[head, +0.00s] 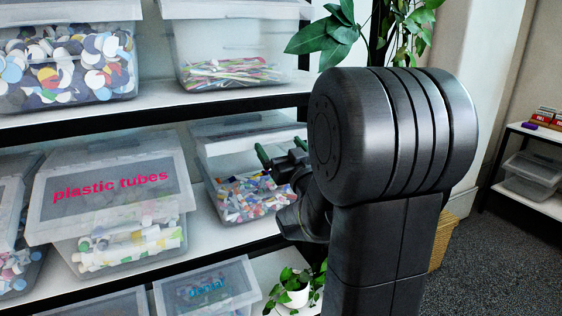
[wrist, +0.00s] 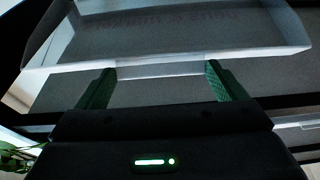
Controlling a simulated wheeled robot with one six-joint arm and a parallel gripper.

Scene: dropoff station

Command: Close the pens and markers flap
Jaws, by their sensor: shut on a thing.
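The pens and markers bin (head: 232,186) stands on the middle shelf in the head view, a clear box with colourful pieces inside. Its translucent flap (head: 235,130) shows above it, partly hidden by my arm. My gripper (head: 281,150) is at the right front of the bin, with green fingertips. In the wrist view the flap (wrist: 110,48) crosses the upper part, with faint, unclear pinkish lettering. The two green fingers of my gripper (wrist: 160,82) stand on either side of a tab on the flap's edge and hold it. How far the flap stands open is hard to tell.
A plastic tubes bin (head: 112,196) stands to the left on the same shelf. More bins (head: 240,45) fill the shelf above. A potted plant (head: 297,290) stands below, beside another bin (head: 207,288). A wicker basket (head: 443,240) is on the floor behind my arm.

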